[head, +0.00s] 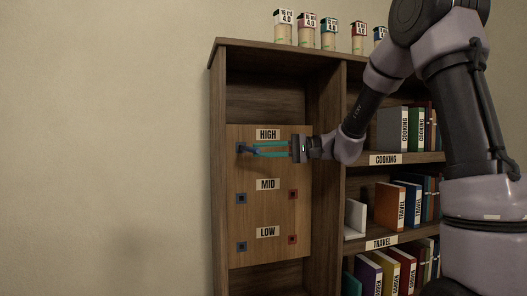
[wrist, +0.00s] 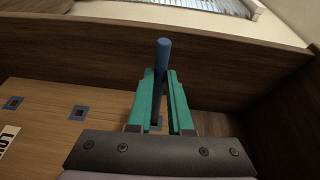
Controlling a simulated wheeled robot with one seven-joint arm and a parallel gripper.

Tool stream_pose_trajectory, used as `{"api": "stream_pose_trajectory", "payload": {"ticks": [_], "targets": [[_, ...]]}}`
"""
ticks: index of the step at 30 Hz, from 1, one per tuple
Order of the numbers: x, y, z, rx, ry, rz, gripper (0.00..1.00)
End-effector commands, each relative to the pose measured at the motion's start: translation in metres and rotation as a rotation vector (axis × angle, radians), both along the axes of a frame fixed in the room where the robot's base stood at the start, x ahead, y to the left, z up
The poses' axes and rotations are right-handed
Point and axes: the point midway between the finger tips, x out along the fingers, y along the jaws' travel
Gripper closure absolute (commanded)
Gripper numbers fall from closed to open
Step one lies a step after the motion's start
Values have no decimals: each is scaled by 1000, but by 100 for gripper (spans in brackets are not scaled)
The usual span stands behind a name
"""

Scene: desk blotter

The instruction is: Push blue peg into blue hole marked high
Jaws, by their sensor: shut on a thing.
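The blue peg (wrist: 163,55) is held between the teal fingertips of my gripper (wrist: 162,76), which is shut on it. In the head view the peg (head: 251,150) is at the left end of my gripper (head: 259,150), just below and left of the HIGH label (head: 268,134). The blue hole marked high (head: 240,147) is close by the peg's left end and partly covered. I cannot tell whether the peg touches the hole.
The wooden board (head: 268,215) has blue holes at MID (head: 241,198) and LOW (head: 241,246), and red holes (head: 293,194) on its right. The bookcase side wall (head: 217,190) stands left of the board. An upright divider and book shelves are on the right.

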Motion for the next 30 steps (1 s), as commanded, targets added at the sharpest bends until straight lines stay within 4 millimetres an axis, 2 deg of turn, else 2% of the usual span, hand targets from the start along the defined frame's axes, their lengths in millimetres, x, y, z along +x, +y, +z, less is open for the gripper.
{"api": "stream_pose_trajectory", "payload": {"ticks": [11, 30], "targets": [[2, 0, 0, 0, 0, 0, 100], [17, 5, 0, 0, 0, 0, 100]]}}
